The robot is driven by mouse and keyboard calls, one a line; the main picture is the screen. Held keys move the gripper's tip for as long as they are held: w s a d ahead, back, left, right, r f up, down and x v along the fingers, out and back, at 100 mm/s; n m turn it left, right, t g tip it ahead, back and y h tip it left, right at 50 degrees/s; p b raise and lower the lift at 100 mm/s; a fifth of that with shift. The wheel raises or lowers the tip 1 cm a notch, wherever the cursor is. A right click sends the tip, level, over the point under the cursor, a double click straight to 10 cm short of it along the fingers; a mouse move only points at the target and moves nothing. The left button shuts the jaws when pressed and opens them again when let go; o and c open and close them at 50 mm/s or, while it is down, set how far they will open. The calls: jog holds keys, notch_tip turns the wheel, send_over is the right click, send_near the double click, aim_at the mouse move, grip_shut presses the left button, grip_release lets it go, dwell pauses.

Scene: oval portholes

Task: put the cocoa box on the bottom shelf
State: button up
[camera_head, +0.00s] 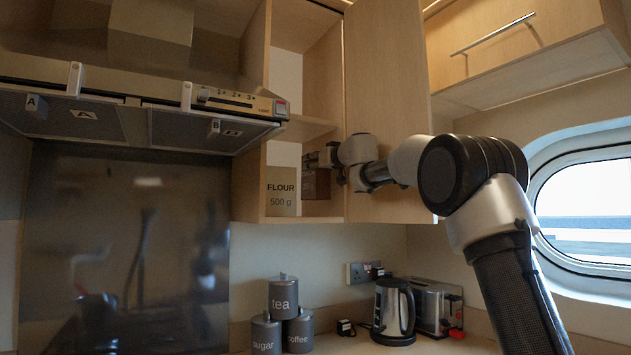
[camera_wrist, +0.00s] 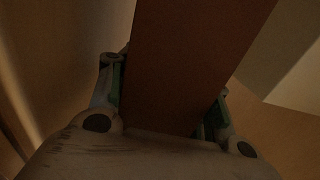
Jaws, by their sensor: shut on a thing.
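The cocoa box is a dark brown box (camera_head: 317,184) inside the open wall cupboard, right of the flour packet, at the level of the bottom shelf (camera_head: 328,219). My gripper (camera_head: 318,158) reaches into the cupboard and is shut on the box. In the wrist view the brown box (camera_wrist: 190,65) stands between the two fingers of my gripper (camera_wrist: 168,105). The box looks upright and low over the shelf; whether its base touches the shelf cannot be told. Its label is not readable.
A flour packet (camera_head: 281,192) stands on the bottom shelf, close left of the box. The open cupboard door (camera_head: 387,90) is beside my arm. Below are several canisters (camera_head: 283,297), a kettle (camera_head: 394,310) and a toaster (camera_head: 436,304). A cooker hood (camera_head: 140,105) is at left.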

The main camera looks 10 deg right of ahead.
aim_at(316, 179)
jog(key=shift+f, duration=2.15)
jog(key=shift+w+f, duration=0.2)
jog(key=shift+f, duration=0.15)
jog(key=shift+f, duration=0.1)
jog(key=o, duration=1.3)
jog(key=shift+s, duration=0.15)
jog(key=v, duration=1.1)
jog(key=shift+s+d, duration=0.1)
jog(key=shift+s, duration=0.2)
